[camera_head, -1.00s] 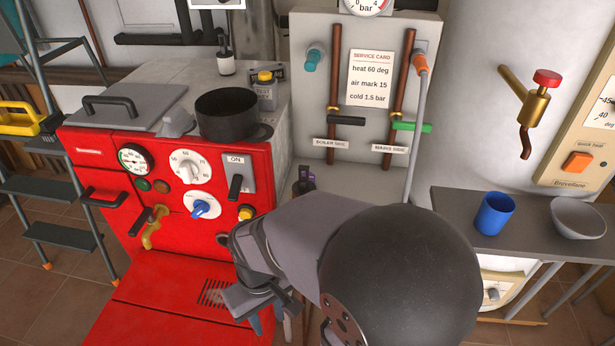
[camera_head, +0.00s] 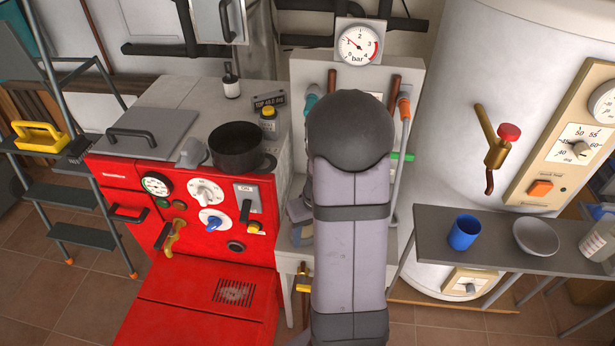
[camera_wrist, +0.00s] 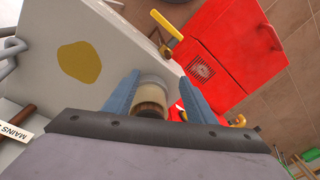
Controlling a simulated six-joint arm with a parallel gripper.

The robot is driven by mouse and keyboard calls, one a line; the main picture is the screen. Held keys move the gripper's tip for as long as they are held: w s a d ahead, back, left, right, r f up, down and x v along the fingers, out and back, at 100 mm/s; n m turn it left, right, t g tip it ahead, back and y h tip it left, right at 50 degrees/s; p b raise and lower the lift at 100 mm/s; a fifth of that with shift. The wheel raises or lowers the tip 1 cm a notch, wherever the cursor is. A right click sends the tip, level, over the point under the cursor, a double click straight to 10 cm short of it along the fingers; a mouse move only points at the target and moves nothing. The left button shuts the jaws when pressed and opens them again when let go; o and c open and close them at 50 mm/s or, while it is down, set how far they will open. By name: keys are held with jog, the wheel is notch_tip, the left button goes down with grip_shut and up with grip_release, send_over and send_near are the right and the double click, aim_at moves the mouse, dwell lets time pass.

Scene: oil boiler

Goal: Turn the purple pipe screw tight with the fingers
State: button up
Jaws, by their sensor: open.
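I cannot make out the purple pipe screw in either view now; my arm covers the spot in the head view where a small purple part showed earlier. My gripper (camera_wrist: 160,78) shows in the wrist view as two blue-grey fingers standing apart. A round cream and brown piece (camera_wrist: 151,95) shows between the fingers; I cannot tell what it is or whether they touch it. In the head view my gripper is mostly hidden behind my arm, beside the red boiler's right side.
The red boiler (camera_head: 185,245) stands to the left, with a black pot (camera_head: 237,148) on top. A pale panel with a pressure gauge (camera_head: 359,44) is behind my arm. A shelf with a blue cup (camera_head: 465,232) and a grey bowl (camera_head: 536,237) is at the right.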

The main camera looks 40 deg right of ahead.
jog(key=w+d+r+n+t+h+p, duration=0.1)
jog(key=w+d+r+h+p, duration=0.15)
jog(key=d, duration=0.95)
jog(key=w+a+t+y+b, duration=0.1)
jog(key=w+a+t, duration=0.1)
jog(key=w, duration=0.6)
jog(key=shift+w+a+r+m+b, duration=0.2)
jog(key=shift+w+a+m+b, duration=0.2)
jog(key=shift+a, duration=0.2)
jog(key=shift+f, duration=0.1)
jog(key=shift+p+x, duration=0.45)
jog(key=shift+x, duration=3.05)
jog(key=shift+w, duration=0.15)
jog(key=shift+c, duration=0.4)
jog(key=c, duration=1)
